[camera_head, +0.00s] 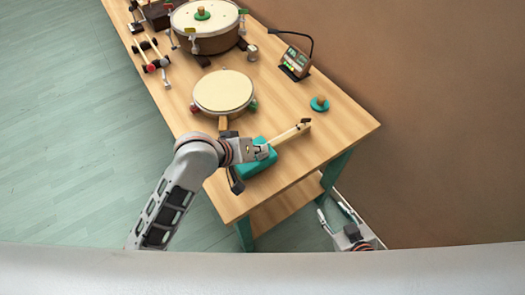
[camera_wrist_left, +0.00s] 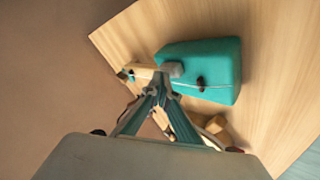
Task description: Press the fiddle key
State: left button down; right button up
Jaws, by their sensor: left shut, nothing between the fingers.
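The fiddle has a teal box body (camera_head: 258,168) and a pale wooden neck (camera_head: 290,134), and lies near the front end of the table. My left gripper (camera_head: 265,153) is shut and empty, over the spot where neck meets body. In the left wrist view its fingertips (camera_wrist_left: 162,84) are close to a small grey block (camera_wrist_left: 172,68) at the end of the teal body (camera_wrist_left: 212,70). I cannot tell whether they touch it, or whether that block is the fiddle key. My right gripper (camera_head: 335,214) is open and empty, low beside the table's right end.
A round pale drum (camera_head: 223,91) with a handle lies just behind the fiddle. A teal disc with a knob (camera_head: 319,104) and a small lit device (camera_head: 295,62) are at the right. The table's right corner (camera_head: 350,125) is clear.

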pick_arm(q)
jog(key=shift+r, duration=0.95)
jog(key=shift+r, duration=2.55)
dwell(1.1)
